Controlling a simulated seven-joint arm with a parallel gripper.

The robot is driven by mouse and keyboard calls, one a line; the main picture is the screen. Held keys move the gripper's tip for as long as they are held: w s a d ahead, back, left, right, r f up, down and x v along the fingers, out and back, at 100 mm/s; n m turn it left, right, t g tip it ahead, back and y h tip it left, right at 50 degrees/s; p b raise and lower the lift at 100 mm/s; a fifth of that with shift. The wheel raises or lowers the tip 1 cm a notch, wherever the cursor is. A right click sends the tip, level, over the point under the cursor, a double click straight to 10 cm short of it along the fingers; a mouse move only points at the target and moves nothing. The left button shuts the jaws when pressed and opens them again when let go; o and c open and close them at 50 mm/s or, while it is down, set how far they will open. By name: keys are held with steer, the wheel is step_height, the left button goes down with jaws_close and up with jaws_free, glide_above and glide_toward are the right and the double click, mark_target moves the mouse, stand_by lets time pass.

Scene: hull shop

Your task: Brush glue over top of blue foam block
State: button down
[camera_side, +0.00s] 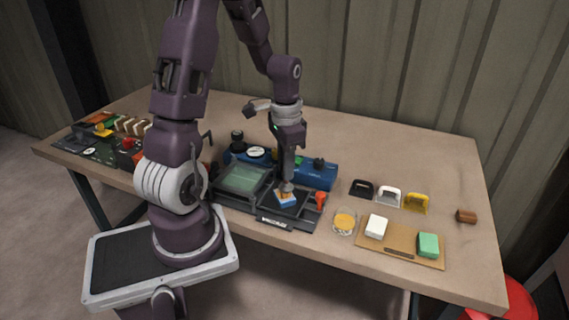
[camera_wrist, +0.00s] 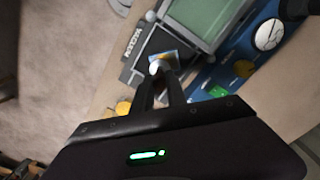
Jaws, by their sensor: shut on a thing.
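The blue foam block (camera_side: 286,204) lies on the dark plate at the right of the machine base. It also shows in the wrist view (camera_wrist: 180,58), partly hidden by what I hold. My gripper (camera_side: 287,186) points down just above the block and is shut on a small pale-ended tool (camera_wrist: 155,67), which looks like the brush. The tool's end is over the block; I cannot tell whether it touches. An orange-tan patch shows on the block's top. A round clear dish of yellow glue (camera_side: 345,221) stands to the right of the plate.
A tan board (camera_side: 400,240) holds a white block (camera_side: 376,226) and a green block (camera_side: 428,245). Black, white and yellow handled pieces (camera_side: 388,196) stand behind it. A blue unit (camera_side: 318,176) and a red-orange knob (camera_side: 321,200) are close to my gripper.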

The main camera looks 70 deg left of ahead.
steer(key=shift+d, duration=0.55)
steer(key=a, duration=0.4)
steer(key=shift+a, duration=0.2)
stand_by(0.3)
step_height(320, 180, up, 6)
stand_by(0.7)
stand_by(0.5)
steer(key=shift+f, duration=2.75)
steer(key=shift+f, duration=0.25)
